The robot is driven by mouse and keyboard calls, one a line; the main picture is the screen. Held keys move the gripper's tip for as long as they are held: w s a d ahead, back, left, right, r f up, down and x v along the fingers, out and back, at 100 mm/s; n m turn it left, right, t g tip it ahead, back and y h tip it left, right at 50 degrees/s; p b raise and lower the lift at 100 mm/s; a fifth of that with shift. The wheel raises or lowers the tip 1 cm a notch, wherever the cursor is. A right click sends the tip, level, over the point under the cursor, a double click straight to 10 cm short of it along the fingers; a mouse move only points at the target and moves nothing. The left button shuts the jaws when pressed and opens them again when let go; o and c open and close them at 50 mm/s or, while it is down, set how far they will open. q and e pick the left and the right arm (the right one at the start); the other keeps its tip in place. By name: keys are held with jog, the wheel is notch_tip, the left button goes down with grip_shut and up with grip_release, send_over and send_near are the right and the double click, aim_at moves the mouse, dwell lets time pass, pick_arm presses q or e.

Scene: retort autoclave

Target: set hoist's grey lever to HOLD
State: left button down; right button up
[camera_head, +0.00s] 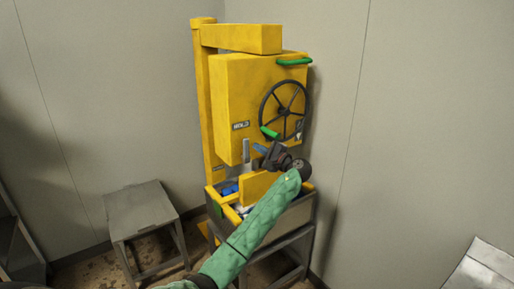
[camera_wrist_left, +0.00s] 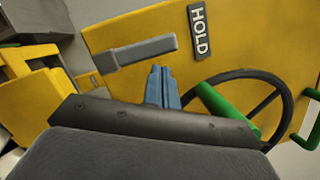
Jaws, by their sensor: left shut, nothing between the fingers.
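The hoist is a yellow cabinet (camera_head: 232,90) on a post. Its grey lever (camera_head: 246,151) stands about upright low on the front, below a small dark label (camera_head: 240,125). In the left wrist view the grey lever (camera_wrist_left: 145,49) lies with its free end to the right, and the label (camera_wrist_left: 199,32) reads HOLD, apart from that end. My left gripper (camera_head: 260,148) is just right of the lever in the head view. Its blue fingers (camera_wrist_left: 163,88) are shut and empty, close to the lever without visible contact. My right gripper is out of view.
A black handwheel (camera_head: 285,110) with a green grip (camera_head: 269,132) is close to my left gripper. A green handle (camera_head: 294,61) sits higher up. Below is a grey bin (camera_head: 290,218) on a stand. A grey stool (camera_head: 141,208) stands left. Walls close in behind.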

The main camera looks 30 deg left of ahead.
pick_arm(q)
jog(key=v, duration=0.6)
jog(key=shift+d+p, duration=0.2)
jog(key=shift+p, duration=0.1)
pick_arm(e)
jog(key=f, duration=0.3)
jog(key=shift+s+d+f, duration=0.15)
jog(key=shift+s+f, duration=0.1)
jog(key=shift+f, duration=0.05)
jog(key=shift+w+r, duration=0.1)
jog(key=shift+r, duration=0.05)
